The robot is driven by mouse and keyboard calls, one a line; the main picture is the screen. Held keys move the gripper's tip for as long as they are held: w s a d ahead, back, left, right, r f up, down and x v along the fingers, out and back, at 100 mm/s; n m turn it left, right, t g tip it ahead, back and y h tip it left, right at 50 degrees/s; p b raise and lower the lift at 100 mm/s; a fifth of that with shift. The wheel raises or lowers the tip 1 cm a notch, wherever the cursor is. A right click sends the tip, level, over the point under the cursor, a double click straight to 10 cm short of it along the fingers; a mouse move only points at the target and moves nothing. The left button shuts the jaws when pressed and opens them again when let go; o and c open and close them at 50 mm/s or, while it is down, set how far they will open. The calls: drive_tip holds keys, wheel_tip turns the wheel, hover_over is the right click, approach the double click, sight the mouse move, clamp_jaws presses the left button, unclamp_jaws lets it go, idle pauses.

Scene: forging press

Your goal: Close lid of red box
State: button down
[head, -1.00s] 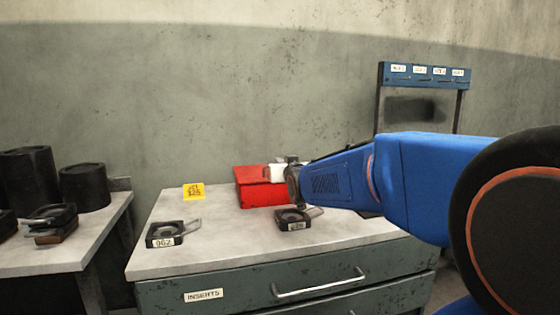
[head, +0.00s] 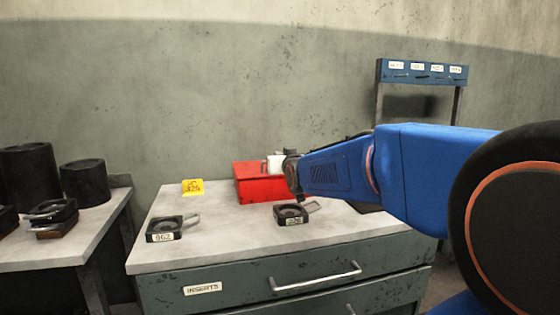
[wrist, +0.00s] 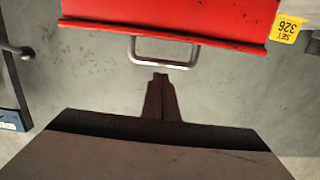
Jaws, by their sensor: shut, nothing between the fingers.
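The red box (head: 262,187) sits at the back of the grey bench, beside a yellow card. In the head view its top looks flat and I see no open gap, so the lid appears down, though my arm hides its right end. In the wrist view a red face (wrist: 170,12) with a dark-edged rim fills the top, and a metal handle (wrist: 163,50) projects from that rim. My gripper (wrist: 158,78) is shut and empty, its tips just short of the handle in that view. In the head view my wrist is at the box's right side.
Two dark inserts with handles, one at left (head: 172,229) and one before the box (head: 291,215), lie on the bench (head: 230,235). A yellow card (head: 192,187) stands left of the box. A blue rack (head: 422,72) is at right. Black cylinders (head: 28,175) occupy the left bench.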

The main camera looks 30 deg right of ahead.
drive_tip(key=s+a+f, duration=0.2)
drive_tip(key=s, duration=0.6)
drive_tip(key=shift+s+a, duration=0.25)
drive_tip(key=shift+f, duration=0.1)
